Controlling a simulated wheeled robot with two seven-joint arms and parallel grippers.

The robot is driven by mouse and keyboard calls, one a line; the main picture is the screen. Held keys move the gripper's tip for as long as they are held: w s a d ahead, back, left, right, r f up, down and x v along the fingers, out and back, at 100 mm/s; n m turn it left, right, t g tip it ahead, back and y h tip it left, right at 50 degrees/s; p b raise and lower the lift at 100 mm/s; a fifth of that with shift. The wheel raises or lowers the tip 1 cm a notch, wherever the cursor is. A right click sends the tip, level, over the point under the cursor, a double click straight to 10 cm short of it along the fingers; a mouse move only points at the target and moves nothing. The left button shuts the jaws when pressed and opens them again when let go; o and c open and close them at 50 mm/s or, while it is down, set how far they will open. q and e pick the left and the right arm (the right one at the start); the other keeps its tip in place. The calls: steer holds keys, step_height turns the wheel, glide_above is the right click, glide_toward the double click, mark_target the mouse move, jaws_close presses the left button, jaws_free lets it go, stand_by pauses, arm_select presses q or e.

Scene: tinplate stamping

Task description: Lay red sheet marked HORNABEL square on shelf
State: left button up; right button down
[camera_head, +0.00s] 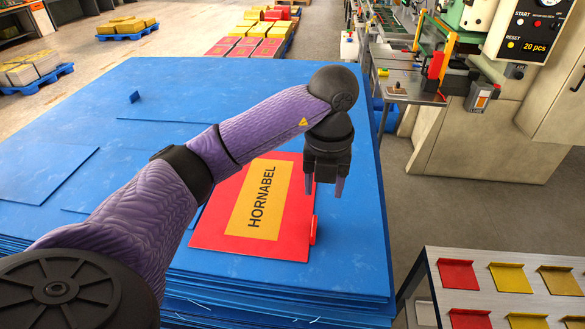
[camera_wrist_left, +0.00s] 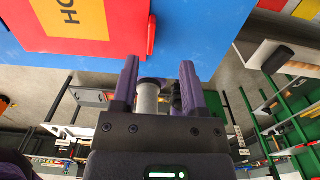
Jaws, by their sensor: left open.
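The red sheet (camera_head: 213,228) lies flat on a stack of blue sheets, with a yellow panel reading HORNABEL. It has a small raised red lip (camera_head: 313,231) at its right edge. The sheet also shows at the top left of the left wrist view (camera_wrist_left: 40,35), partly cut off. My left gripper (camera_head: 325,190) is open and empty, pointing down near the sheet's right edge, close to the lip. In the left wrist view its two purple fingers (camera_wrist_left: 160,72) stand apart with nothing between them. My left arm hides part of the sheet's left side. I cannot tell which surface is the shelf.
The blue stack (camera_head: 360,240) has free room around the sheet. A rack with red and yellow tabbed pieces (camera_head: 512,278) stands at lower right. A green press with a control panel (camera_head: 530,25) stands at upper right. Pallets of stacked sheets (camera_head: 122,25) stand behind.

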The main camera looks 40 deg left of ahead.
mark_target(315, 219)
arm_select(q)
steer(key=f, duration=0.2)
steer(key=s+a+f, duration=0.1)
steer(key=shift+f, duration=0.1)
steer(key=f, duration=0.1)
steer(key=f+p, duration=0.1)
steer(key=f, duration=0.2)
steer(key=shift+d+f+p, duration=0.25)
steer(key=shift+f+p, duration=0.05)
steer(key=shift+f, duration=0.05)
steer(key=shift+a+f, duration=0.1)
steer(key=shift+f, duration=0.3)
jaws_close()
arm_select(e)
steer(key=shift+s+a+r, duration=0.5)
steer(key=shift+a+r, duration=0.1)
steer(key=shift+r, duration=0.15)
